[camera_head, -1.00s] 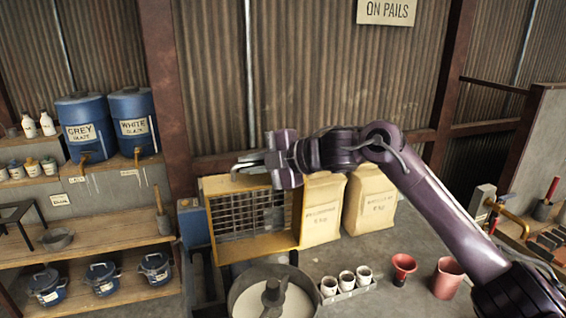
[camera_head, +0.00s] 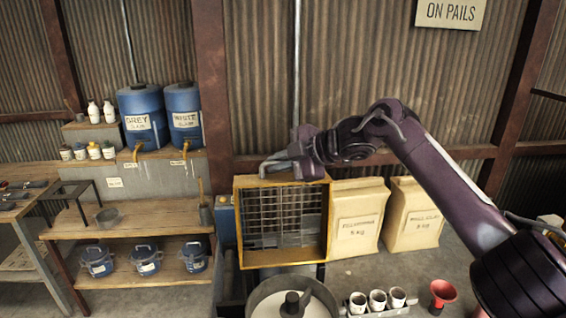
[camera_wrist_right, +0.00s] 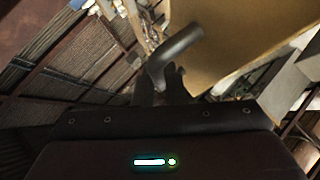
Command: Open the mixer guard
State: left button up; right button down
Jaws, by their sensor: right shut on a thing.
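The mixer guard (camera_head: 329,222) is a yellow frame with wire mesh, standing upright behind the round mixer bowl (camera_head: 262,297). The bowl's open top faces up, with a dark hub in it, and its lower part is cut off by the picture's edge. My right gripper (camera_head: 279,164) is at the guard's top edge, shut on a grey handle. In the right wrist view the bent grey handle (camera_wrist_right: 180,50) comes out from between the fingers (camera_wrist_right: 165,82), with a broad yellow-tan surface behind it. My left gripper is not in view.
Two tan paper bags (camera_head: 357,228) stand right of the guard. White cups (camera_head: 377,300) and a red funnel (camera_head: 442,292) are at the front right. Shelves at left hold blue glaze barrels (camera_head: 140,112) and lidded blue pails (camera_head: 145,258).

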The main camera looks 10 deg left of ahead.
jog(key=shift+f, duration=0.2)
jog(key=c, duration=1.5)
grip_release()
jog(key=shift+d, duration=0.2)
jog(key=b+v, duration=0.4)
jog(key=v, duration=0.3)
jog(key=shift+w+d+r+b, duration=0.1)
jog(key=shift+d+r+b, duration=0.05)
jog(key=shift+b, duration=0.2)
jog(key=shift+r, duration=0.3)
jog(key=shift+f, duration=0.1)
